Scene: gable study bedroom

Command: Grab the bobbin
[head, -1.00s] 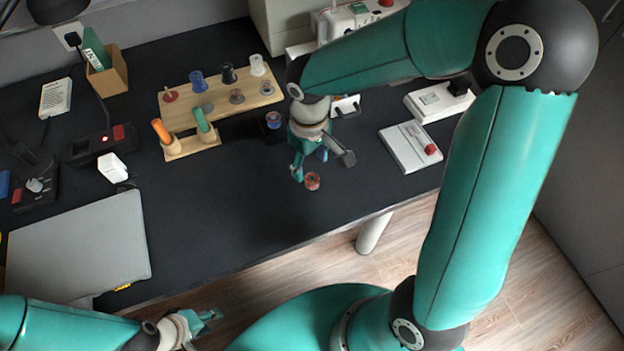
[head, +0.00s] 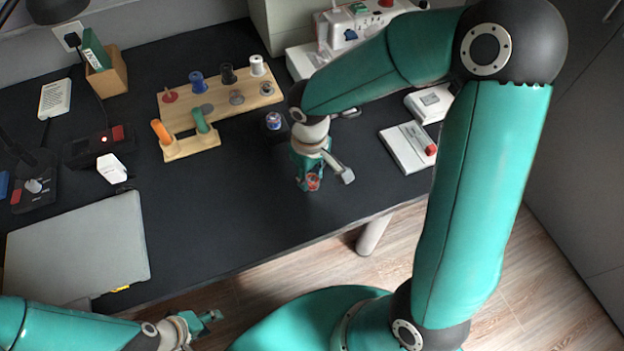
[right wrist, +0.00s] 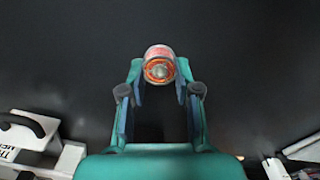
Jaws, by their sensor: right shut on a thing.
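A small bobbin (head: 313,182) with red-orange thread is at the front part of the black desk. My right gripper (head: 308,180) comes down on it from above. In the right wrist view the bobbin (right wrist: 159,68) sits between the fingertips of my right gripper (right wrist: 159,80), which is shut on it. Whether the bobbin touches the desk I cannot tell. My left gripper (head: 208,325) is at the lower left, in front of the desk edge and away from the bobbin. Its fingers look apart, with nothing between them.
A laptop (head: 80,250) is at left, a white box with a red knob (head: 408,148) at right, a sewing machine (head: 350,25) at back. The desk's front middle is clear.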

